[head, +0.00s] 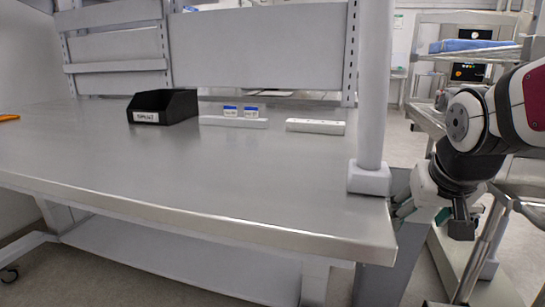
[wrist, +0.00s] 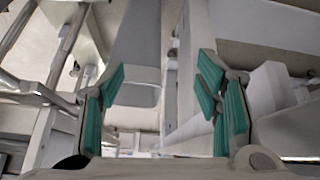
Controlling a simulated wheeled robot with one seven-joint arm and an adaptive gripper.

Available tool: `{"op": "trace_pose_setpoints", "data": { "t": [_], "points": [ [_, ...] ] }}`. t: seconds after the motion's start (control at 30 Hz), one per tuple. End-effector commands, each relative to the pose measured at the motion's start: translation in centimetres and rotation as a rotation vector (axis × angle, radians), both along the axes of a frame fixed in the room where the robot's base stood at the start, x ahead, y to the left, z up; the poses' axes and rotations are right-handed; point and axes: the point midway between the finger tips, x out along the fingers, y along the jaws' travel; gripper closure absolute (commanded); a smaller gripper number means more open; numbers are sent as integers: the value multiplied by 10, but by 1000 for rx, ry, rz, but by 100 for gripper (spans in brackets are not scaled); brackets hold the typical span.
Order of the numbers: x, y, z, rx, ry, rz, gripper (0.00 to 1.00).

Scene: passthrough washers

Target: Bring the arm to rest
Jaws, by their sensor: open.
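My arm is folded at the right side of the head view, beside the steel workbench (head: 230,180). My gripper (head: 402,208) hangs low just past the bench's right front corner, partly hidden by my own arm, with green finger pads showing. In the wrist view my gripper (wrist: 165,100) is open, its green-padded fingers wide apart. Nothing is between the fingers. A grey post or leg shows beyond them.
On the bench stand a black labelled bin (head: 162,107), two small blue-and-white boxes (head: 240,112) on a white strip, and a white bar (head: 315,126). A white upright post (head: 372,90) rises at the bench's right end. A metal cart (head: 430,115) stands behind my arm.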

Motion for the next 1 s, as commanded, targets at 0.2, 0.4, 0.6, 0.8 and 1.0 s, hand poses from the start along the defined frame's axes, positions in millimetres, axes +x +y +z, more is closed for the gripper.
{"op": "trace_pose_setpoints", "data": {
  "t": [0.2, 0.4, 0.6, 0.8, 1.0],
  "points": [
    [-130, 43, -19, 56, 246, 43, 42],
    [-214, 61, -35, 91, 410, 79, 42],
    [-279, 71, -48, 115, 542, 115, 42],
    [-277, 72, -20, 115, 533, 120, 42],
    [-270, 71, 13, 111, 498, 125, 42]
  ]
}}
